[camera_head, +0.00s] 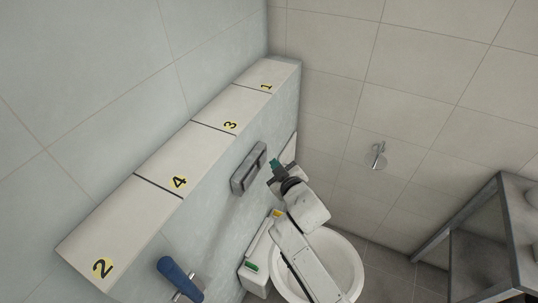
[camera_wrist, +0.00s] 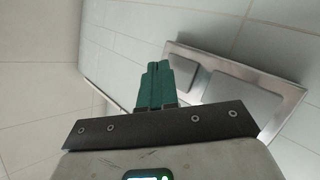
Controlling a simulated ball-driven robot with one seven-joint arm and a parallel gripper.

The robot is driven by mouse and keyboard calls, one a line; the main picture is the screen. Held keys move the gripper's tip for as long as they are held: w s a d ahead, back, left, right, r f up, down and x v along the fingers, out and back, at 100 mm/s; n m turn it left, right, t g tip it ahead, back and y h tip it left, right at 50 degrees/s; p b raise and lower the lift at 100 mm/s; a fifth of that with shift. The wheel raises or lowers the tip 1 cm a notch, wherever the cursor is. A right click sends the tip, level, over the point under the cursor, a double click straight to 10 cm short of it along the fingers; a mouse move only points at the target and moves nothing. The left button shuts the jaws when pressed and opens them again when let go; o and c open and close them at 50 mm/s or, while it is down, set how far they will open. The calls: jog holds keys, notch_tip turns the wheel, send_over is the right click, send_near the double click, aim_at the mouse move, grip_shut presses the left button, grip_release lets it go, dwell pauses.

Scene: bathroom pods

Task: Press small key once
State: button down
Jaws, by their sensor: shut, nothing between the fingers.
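A metal flush plate (camera_head: 248,168) is fixed on the wall below the numbered ledge. In the wrist view its frame (camera_wrist: 280,84) holds two flat keys, a small key (camera_wrist: 184,68) at left and a larger key (camera_wrist: 240,103) at right. My gripper (camera_head: 274,163) is to the right of the plate and apart from it in the head view. In the wrist view my gripper (camera_wrist: 158,66) has its green fingers shut and empty, with the tips left of the small key. The gripper body hides the plate's lower part.
A ledge (camera_head: 208,140) with numbered sections runs above the plate. A toilet bowl (camera_head: 345,258) is beneath my arm. A blue roll (camera_head: 180,278) hangs on the wall at lower left. A metal hook (camera_head: 377,155) is on the tiled wall, and a dark-framed shelf (camera_head: 480,225) stands at right.

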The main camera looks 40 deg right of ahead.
jog(key=shift+w+f, duration=0.1)
jog(key=shift+w, duration=0.05)
jog(key=shift+w+a+f+b, duration=0.1)
jog(key=shift+w+a+b, duration=0.15)
jog(key=shift+w+b, duration=0.25)
jog(key=shift+w+a+b, duration=0.15)
jog(key=shift+w+b, duration=0.15)
jog(key=shift+b, duration=0.1)
dwell(0.9)
jog(key=shift+s, duration=0.1)
jog(key=shift+s+d+p, duration=0.3)
jog(key=shift+s+p, duration=0.35)
jog(key=shift+s, duration=0.05)
